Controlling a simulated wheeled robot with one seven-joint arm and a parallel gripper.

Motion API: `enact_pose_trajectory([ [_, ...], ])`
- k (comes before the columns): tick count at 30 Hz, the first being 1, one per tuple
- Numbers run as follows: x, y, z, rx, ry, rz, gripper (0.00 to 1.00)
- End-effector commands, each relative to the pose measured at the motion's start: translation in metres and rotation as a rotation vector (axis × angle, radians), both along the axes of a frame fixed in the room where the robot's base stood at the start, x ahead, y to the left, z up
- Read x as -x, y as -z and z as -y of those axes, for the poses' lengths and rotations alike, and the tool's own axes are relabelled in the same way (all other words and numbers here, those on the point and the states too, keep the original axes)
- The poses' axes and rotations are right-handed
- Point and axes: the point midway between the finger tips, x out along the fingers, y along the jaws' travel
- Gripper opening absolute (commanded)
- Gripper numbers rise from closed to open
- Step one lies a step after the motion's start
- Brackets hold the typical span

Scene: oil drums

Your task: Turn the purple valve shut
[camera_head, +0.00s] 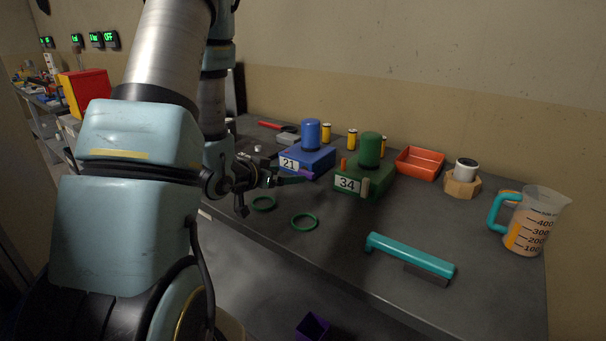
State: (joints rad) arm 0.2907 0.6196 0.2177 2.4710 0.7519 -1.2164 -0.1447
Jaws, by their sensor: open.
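A blue drum (311,135) stands on a blue base (318,158) marked 21. A small purple piece, seemingly the purple valve (307,174), shows low at the front of this base. My gripper (289,177) reaches in from the left, with its fingertips close to the purple valve. The gripper is open. The view is too small to tell whether the fingers touch the valve or stand around it. Part of the valve may be hidden by the fingers.
A green drum (370,149) on a base marked 34 stands just right. Two green rings (304,221) lie in front. A teal-handled tool (411,256), orange tray (420,163), white cup (466,170) and measuring jug (530,220) occupy the right side. Yellow cylinders (352,138) stand behind.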

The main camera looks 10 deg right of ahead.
Motion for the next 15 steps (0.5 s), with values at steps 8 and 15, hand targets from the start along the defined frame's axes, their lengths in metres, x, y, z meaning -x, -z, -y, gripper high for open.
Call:
enact_pose_trajectory([
  [8, -0.032, 0.018, 0.036, -0.001, 0.002, -0.001, 0.96],
  [15, -0.048, 0.028, 0.05, -0.001, 0.0, -0.001, 0.96],
])
